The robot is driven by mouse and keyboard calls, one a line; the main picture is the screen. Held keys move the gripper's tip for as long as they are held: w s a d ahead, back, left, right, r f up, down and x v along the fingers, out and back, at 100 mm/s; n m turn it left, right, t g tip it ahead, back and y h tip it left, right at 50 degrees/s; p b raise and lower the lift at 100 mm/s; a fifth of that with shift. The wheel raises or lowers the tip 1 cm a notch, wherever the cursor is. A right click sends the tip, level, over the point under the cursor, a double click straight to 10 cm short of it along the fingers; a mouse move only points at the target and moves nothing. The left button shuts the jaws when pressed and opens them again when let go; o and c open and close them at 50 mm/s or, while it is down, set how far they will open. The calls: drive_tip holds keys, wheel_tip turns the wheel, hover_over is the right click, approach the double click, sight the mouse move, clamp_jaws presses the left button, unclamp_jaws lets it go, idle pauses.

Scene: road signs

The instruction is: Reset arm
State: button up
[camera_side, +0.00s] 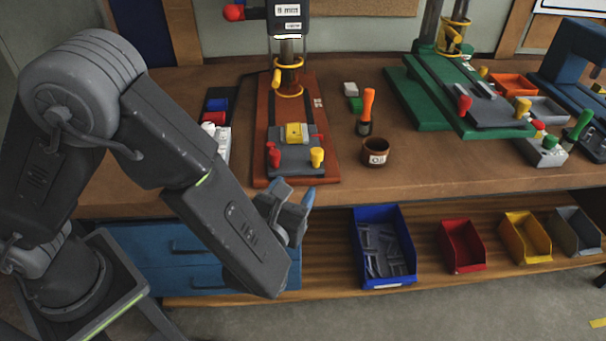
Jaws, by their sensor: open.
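My arm reaches in from the left, bent down at the elbow. My gripper (290,196) is open and appears empty. It shows in front of the bench's front edge, just below the red drill press base (266,172) in the picture. The fingers point up and to the right. Part of the gripper is hidden behind my forearm.
The wooden bench (440,182) holds the red press with a yellow block (293,133), an oil cup (376,152), an orange-handled brush (367,110) and a green press (420,100). Below are blue (384,282), red (462,246), yellow (525,237) and grey bins (578,231), plus blue drawers (170,255).

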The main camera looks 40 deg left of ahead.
drive_tip(key=shift+s+d, duration=0.2)
drive_tip(key=shift+s, duration=0.45)
drive_tip(key=s+a+r+n+g+y, duration=0.2)
drive_tip(key=s+a+r+n+g, duration=0.15)
drive_tip(key=a+n+g, duration=0.45)
drive_tip(key=s+a+r+n+g+y, duration=0.25)
drive_tip(key=s+a+n+g, duration=0.25)
drive_tip(key=a+n, duration=0.45)
drive_tip(key=s+d+r+n+h, duration=0.2)
drive_tip(key=s+r+n+h, duration=0.1)
drive_tip(key=n, duration=0.4)
drive_tip(key=s+d+r+n+t+h, duration=0.1)
drive_tip(key=s+d+r+n+h, duration=0.1)
drive_tip(key=r+n+h, duration=0.4)
drive_tip(key=shift+s+n+h, duration=0.55)
drive_tip(key=shift+s+n, duration=0.15)
drive_tip(key=shift+n, duration=0.45)
drive_tip(key=shift+f, duration=0.1)
drive_tip(key=shift+c, duration=0.2)
